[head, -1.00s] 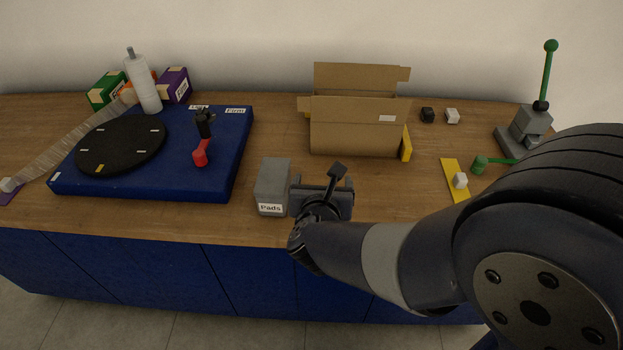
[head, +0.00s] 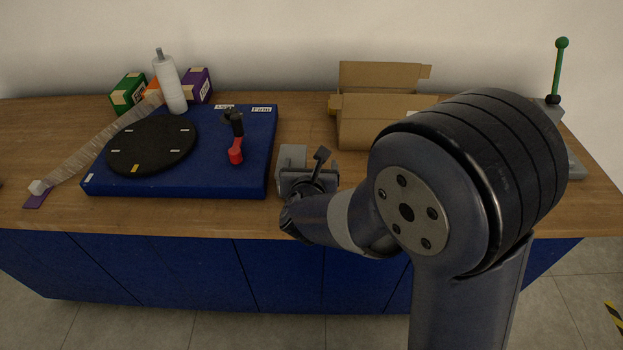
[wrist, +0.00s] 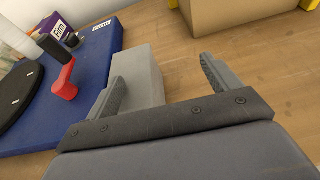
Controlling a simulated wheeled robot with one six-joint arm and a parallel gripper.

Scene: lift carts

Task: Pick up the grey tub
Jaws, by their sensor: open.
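The grey tub (head: 292,155) stands on the wooden counter just right of the blue platform, mostly hidden behind my gripper in the head view. In the wrist view the tub (wrist: 143,75) is a plain grey block ahead of my gripper. My gripper (wrist: 160,78) is open, one finger at the tub's left side and the other apart from its right side, with bare wood between. In the head view my gripper (head: 307,175) is at the tub's near side.
The blue platform (head: 255,150) carries a black turntable (head: 150,145) and a red-and-black lever (head: 235,150), close left of the tub. An open cardboard box (head: 380,120) stands behind and to the right.

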